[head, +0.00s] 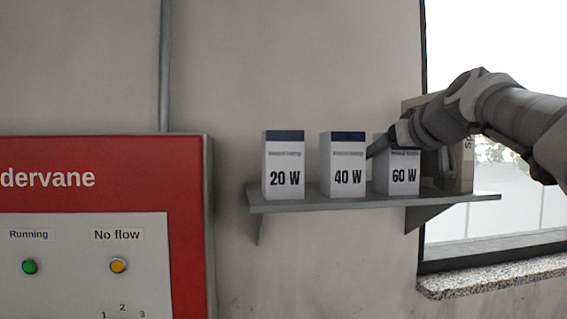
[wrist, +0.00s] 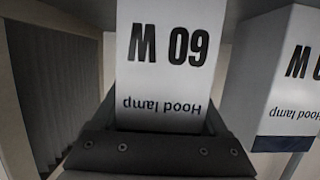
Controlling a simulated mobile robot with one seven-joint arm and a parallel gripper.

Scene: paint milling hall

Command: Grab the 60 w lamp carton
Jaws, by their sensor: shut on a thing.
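The 60 W lamp carton (head: 402,180) is a white box with dark lettering at the right of a row of cartons on a wall shelf. It looks upright, with its base at shelf level; I cannot tell a small gap. My gripper (head: 405,158) reaches in from the right and is shut on its upper part, hiding its top. In the wrist view the carton (wrist: 165,65) shows upside down with "60 W" and "Hood lamp", between the fingers of my gripper (wrist: 162,112).
The 40 W carton (head: 348,166) stands close to the left, and the 20 W carton (head: 284,167) beyond it. A beige box (head: 466,165) stands at the right on the grey shelf (head: 310,205). A window is at right, a red panel (head: 190,230) at left.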

